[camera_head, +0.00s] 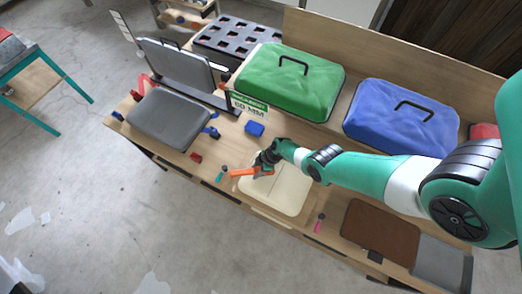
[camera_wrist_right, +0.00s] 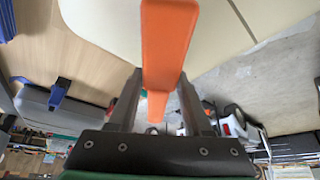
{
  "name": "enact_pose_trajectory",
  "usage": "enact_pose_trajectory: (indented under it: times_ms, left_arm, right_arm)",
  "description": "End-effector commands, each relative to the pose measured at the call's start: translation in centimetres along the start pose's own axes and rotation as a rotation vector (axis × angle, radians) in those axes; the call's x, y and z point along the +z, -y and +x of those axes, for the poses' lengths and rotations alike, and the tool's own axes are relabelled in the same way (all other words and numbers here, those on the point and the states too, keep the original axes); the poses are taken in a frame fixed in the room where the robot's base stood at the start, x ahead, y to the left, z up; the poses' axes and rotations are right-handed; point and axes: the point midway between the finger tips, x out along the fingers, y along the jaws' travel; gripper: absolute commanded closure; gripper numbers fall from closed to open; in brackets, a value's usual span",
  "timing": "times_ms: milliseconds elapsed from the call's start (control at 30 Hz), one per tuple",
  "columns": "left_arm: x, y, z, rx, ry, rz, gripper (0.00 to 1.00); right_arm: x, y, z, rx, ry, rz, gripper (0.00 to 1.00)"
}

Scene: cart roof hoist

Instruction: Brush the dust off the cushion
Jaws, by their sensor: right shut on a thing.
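A cream rectangular pad (camera_head: 275,195), which looks like the cushion, lies on the wooden bench below my right arm. Its pale surface fills the upper part of the right wrist view (camera_wrist_right: 98,22). My right gripper (camera_head: 265,165) is over the pad's far left part and is shut on an orange tool (camera_head: 243,172), likely the brush. The orange tool also shows between the fingers in the right wrist view (camera_wrist_right: 168,45); I cannot make out bristles or whether it touches the pad. No dust can be told at this size. My left gripper is out of view.
A grey folding seat (camera_head: 172,118) stands at the bench's left. Green (camera_head: 288,80) and blue (camera_head: 402,115) lidded cases stand at the back. A blue block (camera_head: 254,128), a red block (camera_head: 196,158) and a pink tool (camera_head: 319,223) lie around the pad. Brown (camera_head: 380,232) and grey panels lie at right.

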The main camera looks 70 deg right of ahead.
Motion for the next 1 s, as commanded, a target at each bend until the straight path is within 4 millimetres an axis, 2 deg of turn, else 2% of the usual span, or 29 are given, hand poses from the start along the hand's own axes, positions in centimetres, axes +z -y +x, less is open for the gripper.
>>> enact_pose_trajectory:
  times_ms: [1000]
  left_arm:
    - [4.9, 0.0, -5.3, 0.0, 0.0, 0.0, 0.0]
  right_arm:
    - [-6.1, -4.8, 3.3, 0.002, -0.002, -0.002, 0.95]
